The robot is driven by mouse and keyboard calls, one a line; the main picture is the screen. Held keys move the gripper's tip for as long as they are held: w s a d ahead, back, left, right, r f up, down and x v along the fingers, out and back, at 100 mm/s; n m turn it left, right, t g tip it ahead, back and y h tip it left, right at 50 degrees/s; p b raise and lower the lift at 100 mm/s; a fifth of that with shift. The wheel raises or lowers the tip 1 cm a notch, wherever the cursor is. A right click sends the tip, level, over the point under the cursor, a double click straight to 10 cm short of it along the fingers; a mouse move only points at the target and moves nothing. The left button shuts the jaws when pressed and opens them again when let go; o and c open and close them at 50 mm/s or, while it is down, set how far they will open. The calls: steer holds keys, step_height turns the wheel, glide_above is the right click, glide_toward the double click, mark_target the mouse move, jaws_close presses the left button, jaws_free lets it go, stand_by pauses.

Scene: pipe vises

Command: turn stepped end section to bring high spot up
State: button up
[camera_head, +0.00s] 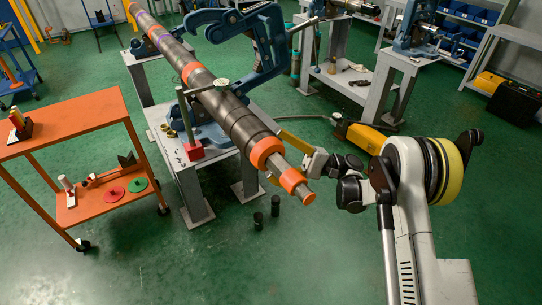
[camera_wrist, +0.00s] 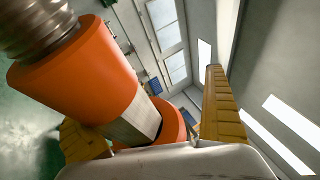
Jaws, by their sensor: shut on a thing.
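A long dark pipe (camera_head: 240,125) with orange bands slopes from the upper left to the centre in the head view, held in a blue vise (camera_head: 262,45). Its stepped end section (camera_head: 279,166) sticks out at the near end, with a bare grey step between a large orange collar (camera_head: 266,152) and a smaller orange end piece (camera_head: 296,183). My gripper (camera_head: 278,157) is shut on this end section from the right. In the wrist view, its yellow fingers stand either side of the grey step (camera_wrist: 138,118). The exact finger contact is partly hidden. I cannot tell where the high spot is.
An orange cart (camera_head: 75,128) with small items stands at the left. The vise's grey stand (camera_head: 193,183) is under the pipe. Two dark cups (camera_head: 275,205) stand on the floor below the pipe end. A yellow tool (camera_head: 368,138) lies behind my arm. The front floor is clear.

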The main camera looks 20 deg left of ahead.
mark_target(287, 167)
steer(key=shift+w+d+r, duration=0.15)
steer(key=shift+w+r, duration=0.05)
steer(key=shift+r, duration=0.25)
steer(key=shift+d, duration=0.15)
steer(key=shift+s+d+f, duration=0.15)
steer(key=shift+d+f, duration=0.15)
steer(key=shift+f, duration=0.15)
steer(key=shift+c, duration=0.2)
steer(key=shift+d+f, duration=1.6)
steer(key=shift+f, duration=0.3)
steer(key=d+f, duration=0.1)
steer(key=f, duration=0.1)
steer(key=d+f, duration=0.2)
steer(key=f, duration=0.1)
steer(key=shift+w+d+f, duration=0.2)
steer(key=shift+w+f, duration=0.05)
steer(key=shift+f, duration=0.1)
steer(key=shift+c, duration=0.7)
